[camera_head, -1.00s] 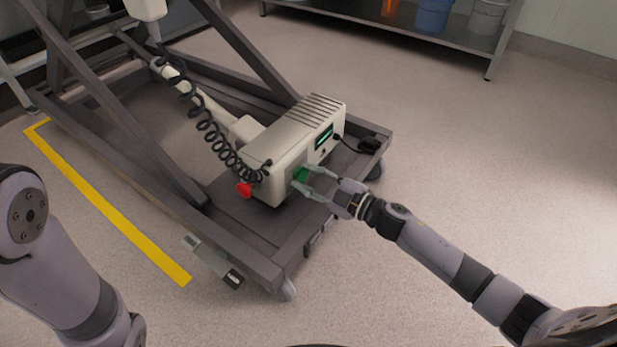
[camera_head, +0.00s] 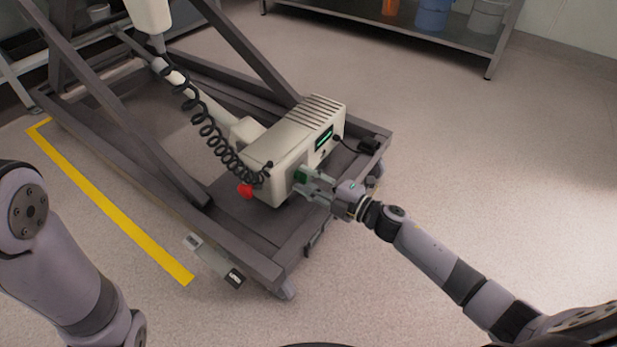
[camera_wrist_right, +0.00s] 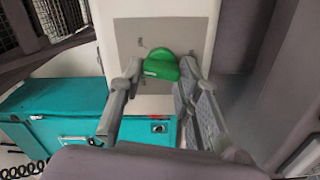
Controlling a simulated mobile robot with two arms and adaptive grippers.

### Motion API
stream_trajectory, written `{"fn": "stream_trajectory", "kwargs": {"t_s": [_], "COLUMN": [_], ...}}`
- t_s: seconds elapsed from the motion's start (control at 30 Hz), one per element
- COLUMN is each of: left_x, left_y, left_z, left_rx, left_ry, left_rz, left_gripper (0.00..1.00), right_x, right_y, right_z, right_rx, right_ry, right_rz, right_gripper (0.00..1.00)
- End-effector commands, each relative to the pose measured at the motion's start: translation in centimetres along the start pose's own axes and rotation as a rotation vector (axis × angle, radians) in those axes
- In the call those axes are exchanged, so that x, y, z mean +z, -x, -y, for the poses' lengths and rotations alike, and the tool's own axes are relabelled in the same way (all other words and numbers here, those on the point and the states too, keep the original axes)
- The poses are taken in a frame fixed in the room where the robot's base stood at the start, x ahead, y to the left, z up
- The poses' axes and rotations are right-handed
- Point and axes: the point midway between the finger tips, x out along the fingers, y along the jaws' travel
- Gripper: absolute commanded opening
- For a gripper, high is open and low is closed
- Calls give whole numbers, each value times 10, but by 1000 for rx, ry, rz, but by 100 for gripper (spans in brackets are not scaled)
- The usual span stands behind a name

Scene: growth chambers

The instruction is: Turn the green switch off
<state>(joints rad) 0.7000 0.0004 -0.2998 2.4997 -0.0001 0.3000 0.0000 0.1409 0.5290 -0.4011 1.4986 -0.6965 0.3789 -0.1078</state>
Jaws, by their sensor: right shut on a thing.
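The green switch (camera_head: 301,175) is on the end face of a cream control box (camera_head: 283,148) on the dark cart. In the right wrist view the green switch (camera_wrist_right: 161,66) is a rounded knob on a grey plate (camera_wrist_right: 128,42). My right gripper (camera_head: 309,182) is at the switch, with its fingertips on either side, and it is shut on it. It also shows in the right wrist view (camera_wrist_right: 160,72). In the head view its fingers partly cover the switch. My left arm (camera_head: 60,255) shows at the left, but its gripper is out of view.
A red knob (camera_head: 245,191) and a coiled black cable (camera_head: 205,125) are beside the box. The cart's frame rail (camera_head: 240,262) runs in front. A shelf with buckets (camera_head: 433,15) stands at the back. The floor to the right is clear.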

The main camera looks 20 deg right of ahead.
Motion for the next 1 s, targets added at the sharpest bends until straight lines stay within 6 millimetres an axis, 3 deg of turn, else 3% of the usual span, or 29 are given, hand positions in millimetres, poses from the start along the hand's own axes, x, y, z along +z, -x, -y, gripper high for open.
{"fn": "stream_trajectory", "kwargs": {"t_s": [1.0], "left_x": [-6], "left_y": [17], "left_z": [-4], "left_rx": [0], "left_ry": [0], "left_rz": [0], "left_gripper": [0], "right_x": [2], "right_y": [0], "right_z": [7], "right_rx": [-1], "right_ry": [897], "right_rz": [-2], "right_gripper": [3]}}
